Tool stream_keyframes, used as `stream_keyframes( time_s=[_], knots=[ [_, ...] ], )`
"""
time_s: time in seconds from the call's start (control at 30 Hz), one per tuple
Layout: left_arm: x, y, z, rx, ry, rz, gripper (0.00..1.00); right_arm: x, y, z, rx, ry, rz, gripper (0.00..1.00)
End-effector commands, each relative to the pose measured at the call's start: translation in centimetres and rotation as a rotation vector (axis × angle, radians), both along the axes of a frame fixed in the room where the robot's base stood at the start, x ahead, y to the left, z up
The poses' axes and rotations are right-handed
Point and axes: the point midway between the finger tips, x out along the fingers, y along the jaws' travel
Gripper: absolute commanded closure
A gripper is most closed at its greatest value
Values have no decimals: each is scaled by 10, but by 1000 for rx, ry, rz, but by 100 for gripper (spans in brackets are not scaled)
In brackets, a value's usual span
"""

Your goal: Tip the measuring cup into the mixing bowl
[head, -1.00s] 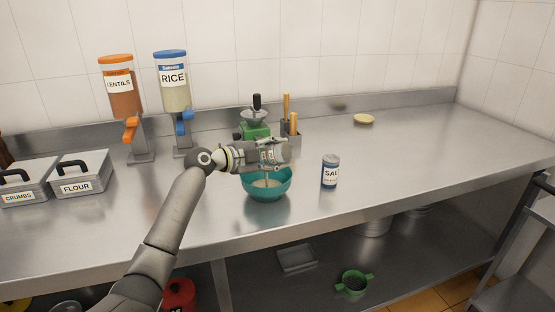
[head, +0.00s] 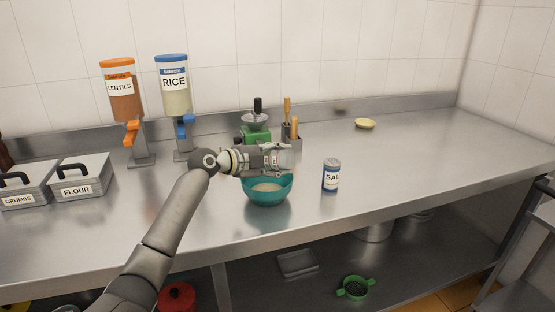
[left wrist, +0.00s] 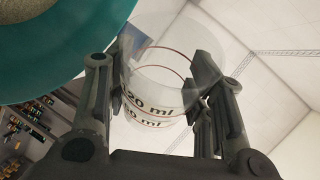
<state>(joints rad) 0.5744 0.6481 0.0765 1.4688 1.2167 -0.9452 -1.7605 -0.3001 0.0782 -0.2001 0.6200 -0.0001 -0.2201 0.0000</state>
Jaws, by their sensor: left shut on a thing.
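The teal mixing bowl (head: 268,196) stands on the steel counter with pale contents inside. In the left wrist view its rim (left wrist: 60,80) fills the upper left corner. My left gripper (head: 284,158) is over the bowl's back part in the head view. It is shut on the clear measuring cup (left wrist: 168,82), which has dark "20 ml" lettering and red-brown lines. No contents can be made out in the cup. In the head view the cup is hard to make out against the gripper. My right gripper is not in view.
A salt can (head: 331,175) stands right of the bowl. A green grinder (head: 256,134) and a utensil holder (head: 292,140) are behind. Lentil (head: 121,92) and rice (head: 173,88) dispensers and flour (head: 80,180) and crumbs bins are left. The counter's right side is mostly clear.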

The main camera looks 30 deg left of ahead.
Motion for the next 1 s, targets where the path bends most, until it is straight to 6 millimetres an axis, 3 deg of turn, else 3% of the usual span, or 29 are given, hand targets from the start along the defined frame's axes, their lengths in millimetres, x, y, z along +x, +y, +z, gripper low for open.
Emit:
stream_keyframes(
  time_s=[0.13,0.33,0.7,1.0],
  knots=[
    [0,-6,-4,185,18,-1,77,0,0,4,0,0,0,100],
    [0,-9,-7,283,27,0,77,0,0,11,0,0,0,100],
    [1,-14,0,667,68,-2,77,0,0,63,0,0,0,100],
    [1,-15,-7,753,77,0,77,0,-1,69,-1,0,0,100]
  ],
)
